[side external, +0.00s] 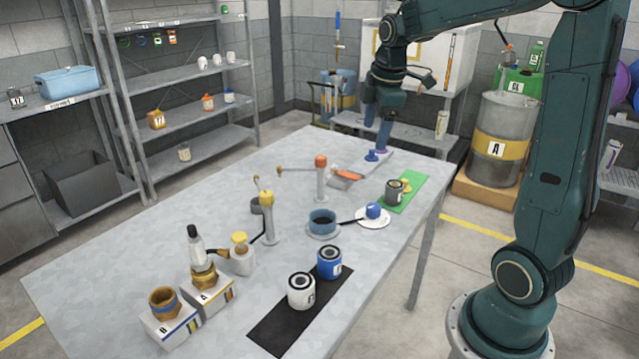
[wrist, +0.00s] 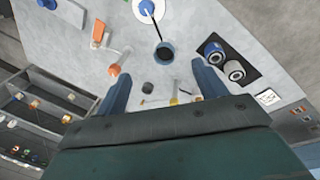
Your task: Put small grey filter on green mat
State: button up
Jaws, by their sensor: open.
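A dark grey filter (side external: 393,192) with a pale label stands upright at the near end of the green mat (side external: 415,186) in the side view. A small yellow object (side external: 406,186) is right beside it. The filter and the mat do not show in the wrist view. My gripper (side external: 376,138) is in the air above the far part of the table, behind the mat. Its two blue fingers are apart and nothing is between them. In the wrist view my gripper (wrist: 162,84) is also open and empty.
White (side external: 301,291) and blue (side external: 329,263) cans stand on a black mat (side external: 270,335). A dark blue bowl (side external: 322,217) and a white plate (side external: 373,222) with a blue item are mid-table. Orange-topped (side external: 321,180) and yellow-topped (side external: 267,215) posts stand upright.

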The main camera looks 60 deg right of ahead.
jog(key=s+a+r+m+t+y, duration=0.1)
jog(key=s+a+m+t, duration=0.2)
jog(key=s+a+m, duration=0.6)
jog(key=s+a, duration=0.7)
jog(key=a, duration=0.2)
jog(key=shift+s+t, duration=0.3)
jog(key=shift+s, duration=0.1)
jog(key=shift+a, duration=0.1)
